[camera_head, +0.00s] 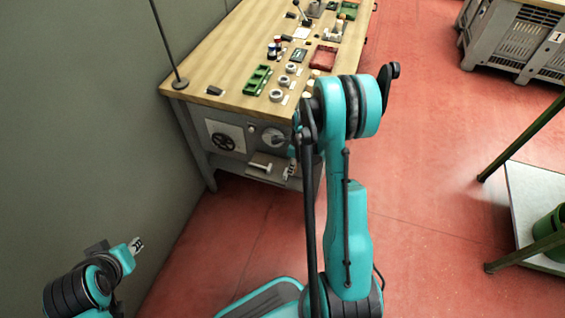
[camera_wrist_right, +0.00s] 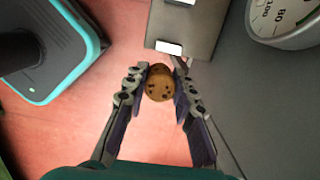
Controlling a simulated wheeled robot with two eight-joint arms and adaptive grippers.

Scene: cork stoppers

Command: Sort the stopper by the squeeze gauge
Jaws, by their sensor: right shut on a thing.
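A brown cork stopper (camera_wrist_right: 159,83) with dark pits is held between the fingers of my right gripper (camera_wrist_right: 160,86) in the right wrist view. A round dial with numbers (camera_wrist_right: 285,22) shows at the top right, apart from the stopper. A grey plate (camera_wrist_right: 192,22) with a white label lies just beyond the fingertips. In the head view, a dial (camera_head: 272,138) and a dark handwheel (camera_head: 224,142) are on the bench front. My right gripper (camera_head: 292,152) is partly hidden by my arm near that dial. My left gripper (camera_head: 137,244) is at the lower left; its fingers are unclear.
The wooden workbench (camera_head: 215,72) carries a green tray (camera_head: 257,79), a red tray (camera_head: 323,57) and several small items. A thin pole (camera_head: 167,45) stands at its left corner. Grey crates (camera_head: 513,42) stand at the upper right. The red floor right of the bench is largely clear.

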